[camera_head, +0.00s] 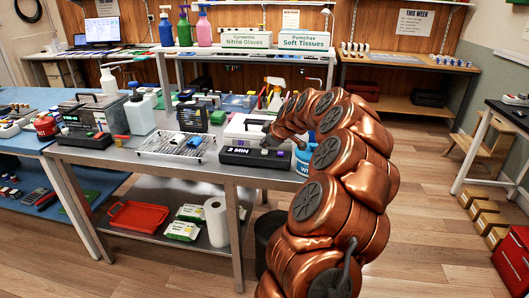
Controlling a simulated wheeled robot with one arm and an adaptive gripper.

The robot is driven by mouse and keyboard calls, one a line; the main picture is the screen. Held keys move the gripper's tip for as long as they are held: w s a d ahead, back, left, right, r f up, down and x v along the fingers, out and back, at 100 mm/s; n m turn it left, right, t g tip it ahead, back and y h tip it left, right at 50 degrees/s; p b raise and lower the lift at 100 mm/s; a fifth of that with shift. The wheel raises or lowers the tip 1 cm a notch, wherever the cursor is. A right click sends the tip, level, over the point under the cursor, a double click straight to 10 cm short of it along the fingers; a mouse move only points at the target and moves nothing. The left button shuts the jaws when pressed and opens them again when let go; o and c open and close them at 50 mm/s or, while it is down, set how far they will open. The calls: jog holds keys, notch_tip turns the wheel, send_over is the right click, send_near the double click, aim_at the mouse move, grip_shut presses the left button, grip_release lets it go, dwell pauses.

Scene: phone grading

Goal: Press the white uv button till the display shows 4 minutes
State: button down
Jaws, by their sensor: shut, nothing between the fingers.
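A dark box (256,159) lies on the metal table, with a lit display (238,151) on its front left. The display seems to read 2 MIN, though the digit is small. My copper arm reaches in from the lower right. My dark gripper (270,141) is shut and empty over the right part of the box's top. I cannot tell whether its tip touches the box. The white uv button is not discernible; the gripper may hide it.
A white case (244,128) stands behind the box and a blue-and-white tub (305,162) to its right. A wire rack (175,147) lies to the left. Another dark device (84,139) stands farther left. Bottles and tools crowd the table's back.

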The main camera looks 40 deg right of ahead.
aim_at(265, 152)
jog(key=shift+f+b, duration=0.9)
jog(key=shift+b, duration=0.35)
dwell(0.8)
jog(key=shift+r, duration=0.15)
dwell(0.3)
jog(key=shift+r, duration=0.75)
jog(key=shift+r, duration=0.15)
jog(key=shift+r, duration=2.4)
